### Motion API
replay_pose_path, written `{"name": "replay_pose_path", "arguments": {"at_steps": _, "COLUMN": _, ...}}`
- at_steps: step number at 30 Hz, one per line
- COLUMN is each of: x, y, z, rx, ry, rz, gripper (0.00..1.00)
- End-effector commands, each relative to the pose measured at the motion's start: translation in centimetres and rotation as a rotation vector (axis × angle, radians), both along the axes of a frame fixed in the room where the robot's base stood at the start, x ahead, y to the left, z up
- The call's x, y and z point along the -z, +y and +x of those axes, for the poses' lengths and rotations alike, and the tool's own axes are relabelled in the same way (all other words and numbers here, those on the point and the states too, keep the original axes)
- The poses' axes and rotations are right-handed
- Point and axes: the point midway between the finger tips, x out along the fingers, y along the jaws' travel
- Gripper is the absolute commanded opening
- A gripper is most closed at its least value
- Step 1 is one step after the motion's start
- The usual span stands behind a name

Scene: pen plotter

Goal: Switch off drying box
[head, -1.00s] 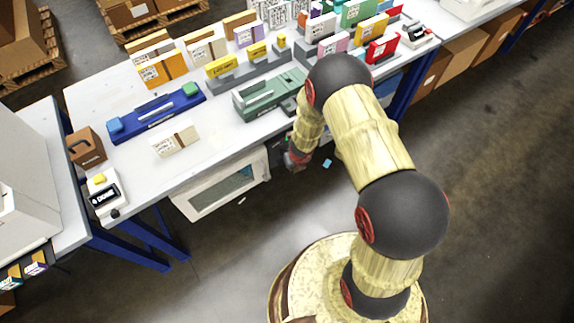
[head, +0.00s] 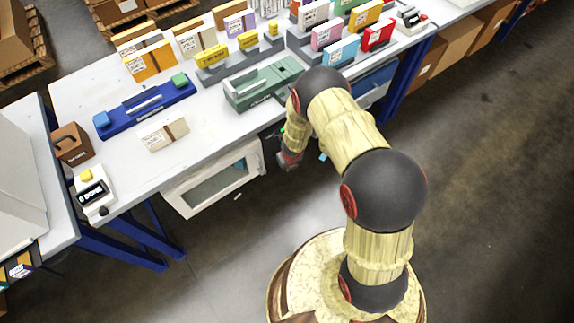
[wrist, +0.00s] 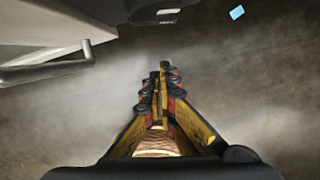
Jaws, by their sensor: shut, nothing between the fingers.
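A white box with a dark glass window, apparently the drying box (head: 213,178), sits under the front of the long table. A small green light (head: 283,130) shows beside my wrist; I cannot tell whether it belongs to the box. No switch can be made out. My gripper (head: 290,163) hangs low in front of the table, right of the window and apart from it. In the wrist view my gripper (wrist: 163,68) is shut and empty, pointing over bare floor. A grey body with a bar handle (wrist: 48,70) stands at upper left there, apart from the fingers.
The table (head: 215,130) carries a blue tool (head: 150,108), a green tool (head: 262,85), several small boxes and a white device reading "DONE" (head: 92,192). A light blue scrap (wrist: 237,12) lies on the floor. The floor right of my arm is clear.

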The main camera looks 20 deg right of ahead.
Motion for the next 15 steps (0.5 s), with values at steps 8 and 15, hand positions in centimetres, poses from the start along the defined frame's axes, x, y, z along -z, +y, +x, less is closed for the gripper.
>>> {"name": "replay_pose_path", "arguments": {"at_steps": 8, "x": -0.4, "y": 0.3, "z": 2.5, "rx": -0.002, "ry": -0.001, "rz": 0.0, "gripper": 0.0}}
{"name": "replay_pose_path", "arguments": {"at_steps": 15, "x": -0.4, "y": 0.4, "z": 3.7, "rx": -0.001, "ry": -0.002, "rz": 0.0, "gripper": 0.0}}
